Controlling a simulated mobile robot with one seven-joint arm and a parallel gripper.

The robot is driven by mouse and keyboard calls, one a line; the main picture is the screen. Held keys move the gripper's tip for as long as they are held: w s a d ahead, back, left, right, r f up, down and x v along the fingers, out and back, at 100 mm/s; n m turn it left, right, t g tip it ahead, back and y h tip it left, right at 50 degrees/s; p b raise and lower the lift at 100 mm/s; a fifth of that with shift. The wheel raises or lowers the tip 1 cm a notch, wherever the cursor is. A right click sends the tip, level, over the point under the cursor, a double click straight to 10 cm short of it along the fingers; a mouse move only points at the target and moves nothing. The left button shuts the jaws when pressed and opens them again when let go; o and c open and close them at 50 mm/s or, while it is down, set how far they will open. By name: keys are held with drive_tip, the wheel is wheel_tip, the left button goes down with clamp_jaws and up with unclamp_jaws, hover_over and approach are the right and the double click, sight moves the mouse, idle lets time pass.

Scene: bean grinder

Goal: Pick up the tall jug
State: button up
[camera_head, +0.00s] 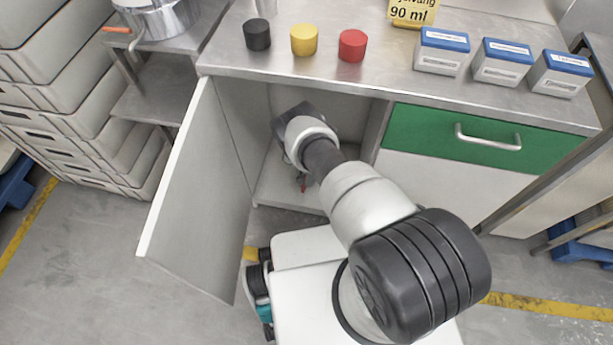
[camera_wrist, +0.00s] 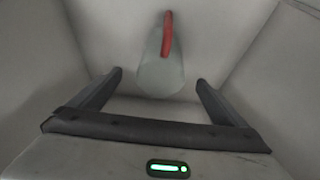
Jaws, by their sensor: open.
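The jug (camera_wrist: 160,78), a pale grey, tall rounded vessel with a red handle (camera_wrist: 168,34), shows in the wrist view inside the cupboard. My gripper (camera_wrist: 159,78) is open, with one finger on each side of the jug's lower end in the picture. Gaps show between the jug and both fingers, and nothing is held. In the head view my arm reaches into the open cupboard (camera_head: 283,198), and its end hides most of the inside. A small red bit (camera_head: 303,184) shows below my wrist there; I cannot tell if it is the handle.
The cupboard door (camera_head: 190,200) stands open at left. A green drawer (camera_head: 440,137) is shut at right. The counter (camera_head: 365,78) above carries black (camera_head: 257,35), yellow (camera_head: 304,40) and red (camera_head: 352,46) cylinders and blue-lidded boxes (camera_head: 502,63). Cupboard walls flank my gripper.

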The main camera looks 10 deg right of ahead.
drive_tip(key=b+x, duration=0.2)
drive_tip(key=x, duration=0.2)
drive_tip(key=shift+w+f+b, duration=0.1)
drive_tip(key=shift+f+b, duration=0.15)
drive_tip(key=shift+b, duration=0.15)
drive_tip(key=shift+c, duration=0.4)
drive_tip(key=c, duration=1.4)
